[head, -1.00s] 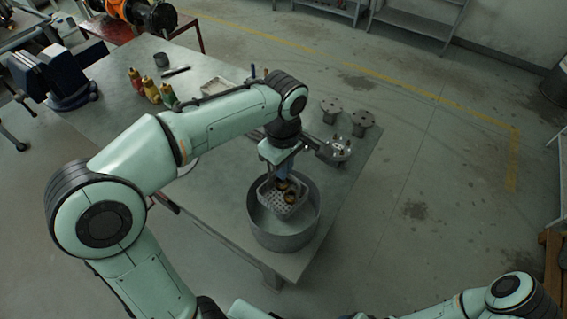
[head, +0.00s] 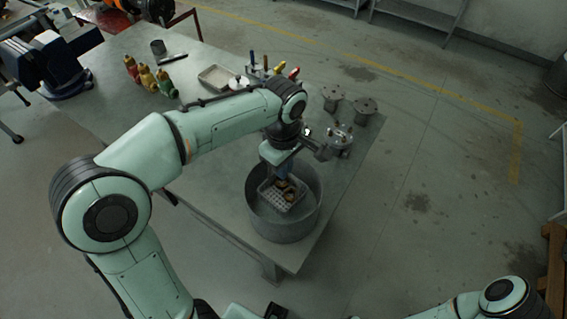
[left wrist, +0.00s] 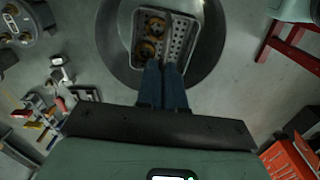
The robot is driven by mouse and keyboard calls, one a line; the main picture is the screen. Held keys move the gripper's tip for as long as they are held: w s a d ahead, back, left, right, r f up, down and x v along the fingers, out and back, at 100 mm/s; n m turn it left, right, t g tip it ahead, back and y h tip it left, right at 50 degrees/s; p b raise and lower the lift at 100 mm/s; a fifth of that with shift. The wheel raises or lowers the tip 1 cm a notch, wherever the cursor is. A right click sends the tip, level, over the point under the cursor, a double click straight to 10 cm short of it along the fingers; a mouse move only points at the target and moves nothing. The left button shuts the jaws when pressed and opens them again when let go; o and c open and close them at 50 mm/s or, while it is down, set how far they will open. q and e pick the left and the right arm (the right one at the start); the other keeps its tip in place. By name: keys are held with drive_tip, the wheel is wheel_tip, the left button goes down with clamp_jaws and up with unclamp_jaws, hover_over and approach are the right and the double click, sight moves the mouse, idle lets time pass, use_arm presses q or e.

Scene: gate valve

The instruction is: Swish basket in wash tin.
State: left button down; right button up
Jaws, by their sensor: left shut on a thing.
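The wash tin (head: 283,228) is a round grey metal tub at the table's near right edge in the head view. The basket (head: 284,203) is a small perforated metal tray holding brass-coloured round parts, and sits inside the tin's rim. My left gripper (head: 284,178) points down into the tin and is shut on the basket's near side. In the left wrist view the blue fingers (left wrist: 163,82) are together at the basket (left wrist: 180,40), with brass parts in its left half and the tin's wall (left wrist: 210,60) around it. My right gripper is out of view.
Behind the tin stand a flanged metal piece (head: 338,138) and two grey spool-like parts (head: 365,108). A tool rack (head: 265,72), a shallow tray (head: 214,77) and several coloured bottles (head: 147,77) stand farther back. A blue vise (head: 50,62) is at left.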

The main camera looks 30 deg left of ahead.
use_arm(q)
drive_tip(key=shift+f+b, duration=1.2)
drive_tip(key=shift+f, duration=0.95)
drive_tip(key=shift+f+b, duration=0.95)
drive_tip(key=shift+f, duration=0.5)
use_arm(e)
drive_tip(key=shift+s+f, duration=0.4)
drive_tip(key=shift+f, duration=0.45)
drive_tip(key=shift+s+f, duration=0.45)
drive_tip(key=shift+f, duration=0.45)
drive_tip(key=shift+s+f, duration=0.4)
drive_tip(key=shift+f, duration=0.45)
use_arm(q)
drive_tip(key=shift+f, duration=0.15)
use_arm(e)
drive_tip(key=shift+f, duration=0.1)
use_arm(q)
drive_tip(key=shift+f+b, duration=0.35)
drive_tip(key=shift+f, duration=0.05)
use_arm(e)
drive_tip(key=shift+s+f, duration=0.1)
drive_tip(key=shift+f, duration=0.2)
use_arm(q)
drive_tip(key=shift+f, duration=0.15)
drive_tip(key=shift+r, duration=0.25)
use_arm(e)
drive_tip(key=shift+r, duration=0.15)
